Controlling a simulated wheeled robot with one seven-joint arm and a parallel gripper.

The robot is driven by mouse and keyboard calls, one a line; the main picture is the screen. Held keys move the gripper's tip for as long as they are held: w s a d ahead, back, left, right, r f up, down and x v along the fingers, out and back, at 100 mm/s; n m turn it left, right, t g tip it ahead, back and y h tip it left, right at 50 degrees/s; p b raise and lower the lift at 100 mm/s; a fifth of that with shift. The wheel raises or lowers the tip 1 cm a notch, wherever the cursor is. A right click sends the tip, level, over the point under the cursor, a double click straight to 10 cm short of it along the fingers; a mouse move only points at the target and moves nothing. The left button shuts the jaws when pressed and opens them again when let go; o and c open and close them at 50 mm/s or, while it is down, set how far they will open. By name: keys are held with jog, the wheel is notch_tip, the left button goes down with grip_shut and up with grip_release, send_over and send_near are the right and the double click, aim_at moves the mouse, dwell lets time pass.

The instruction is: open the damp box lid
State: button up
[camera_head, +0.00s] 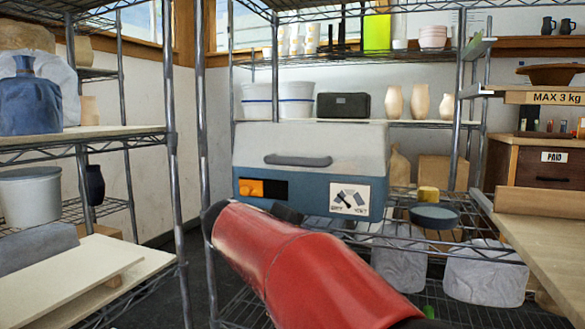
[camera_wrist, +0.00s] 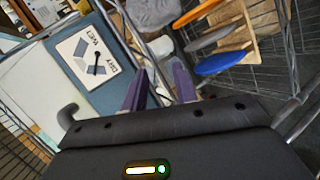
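The damp box (camera_head: 310,175) is a blue box with a pale lid (camera_head: 310,143), standing on a wire shelf in the head view. The lid looks closed and has a grey bar handle (camera_head: 298,161). A wet/dry dial label (camera_head: 350,198) is on the box's front right; the label also shows in the wrist view (camera_wrist: 93,58). A grey curved piece (camera_wrist: 68,114) at left there looks like the handle, partly hidden by my wrist. My gripper (camera_wrist: 160,85) has two purple fingers apart with nothing clearly between them. In the head view my red arm mostly hides it, below the box front.
Metal shelf posts (camera_head: 203,110) flank the box. A wooden bench (camera_head: 545,235) lies at right.

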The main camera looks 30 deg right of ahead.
jog(key=w+r+h, duration=0.3)
jog(key=w+r, duration=0.1)
jog(key=r, duration=0.1)
jog(key=h, duration=0.4)
send_near(289, 163)
jog(key=d, duration=0.4)
jog(key=shift+t, duration=0.4)
jog(key=x, duration=0.2)
jog(key=p+x, duration=0.1)
jog(key=x, duration=0.4)
jog(key=shift+w+r+p, duration=0.25)
jog(key=shift+w+p, duration=0.05)
jog(key=shift+w, duration=0.1)
grip_shut()
